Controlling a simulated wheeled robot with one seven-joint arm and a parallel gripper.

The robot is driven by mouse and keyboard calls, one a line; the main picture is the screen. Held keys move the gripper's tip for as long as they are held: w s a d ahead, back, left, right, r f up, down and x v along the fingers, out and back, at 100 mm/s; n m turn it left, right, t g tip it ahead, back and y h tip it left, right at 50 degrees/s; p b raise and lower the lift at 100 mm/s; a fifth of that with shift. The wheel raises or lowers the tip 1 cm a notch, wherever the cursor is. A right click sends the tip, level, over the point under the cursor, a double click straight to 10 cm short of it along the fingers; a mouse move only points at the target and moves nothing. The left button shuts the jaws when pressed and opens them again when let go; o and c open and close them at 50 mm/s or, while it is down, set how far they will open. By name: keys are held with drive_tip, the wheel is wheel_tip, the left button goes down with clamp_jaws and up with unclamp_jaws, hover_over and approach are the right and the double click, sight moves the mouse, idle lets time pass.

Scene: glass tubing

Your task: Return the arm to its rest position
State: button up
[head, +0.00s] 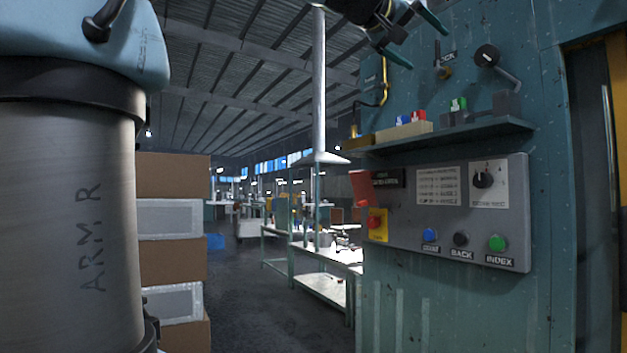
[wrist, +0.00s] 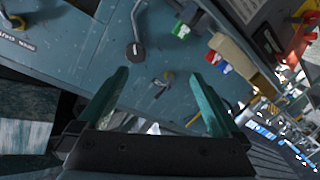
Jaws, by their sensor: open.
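My gripper (head: 412,30) shows at the top of the head view, high in front of the teal machine panel and above the shelf. In the wrist view its two teal fingers (wrist: 160,100) are spread wide apart with nothing between them. Beyond them lie the teal panel and a small hook or lever (wrist: 162,84), apart from the fingers. My own large arm link, marked ARM R, fills the left of the head view.
A shelf (head: 470,133) carries small red, blue and green pieces. Below it is a grey control box (head: 460,225) with buttons and a dial. A black-knobbed lever (head: 488,57) juts from the panel. Stacked boxes (head: 175,240) stand left; the aisle (head: 265,300) between is open.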

drive_tip(key=w+a+f+n+g+y, duration=0.1)
drive_tip(key=w+a+f+y, duration=0.2)
drive_tip(key=f, duration=0.9)
drive_tip(key=w+a+f+n+g+y, duration=0.1)
drive_tip(key=w+a+f+y, duration=0.2)
drive_tip(key=f, duration=0.9)
drive_tip(key=w+a+f+n+g+y, duration=0.15)
drive_tip(key=w+a+f, duration=0.25)
drive_tip(key=f, duration=0.9)
drive_tip(key=s+a+f+g+y, duration=0.1)
drive_tip(key=s+a+f, duration=0.5)
drive_tip(key=f, duration=0.3)
drive_tip(key=s+a+f+g+y, duration=0.2)
drive_tip(key=s+a+f, duration=0.3)
drive_tip(key=f, duration=0.5)
drive_tip(key=s+a+f+g+y, duration=0.2)
drive_tip(key=s+a+f, duration=0.4)
drive_tip(key=f, duration=0.3)
drive_tip(key=shift+s+a+f, duration=0.35)
drive_tip(key=shift+s+f, duration=0.05)
drive_tip(key=shift+s, duration=0.05)
drive_tip(key=shift+y, duration=0.25)
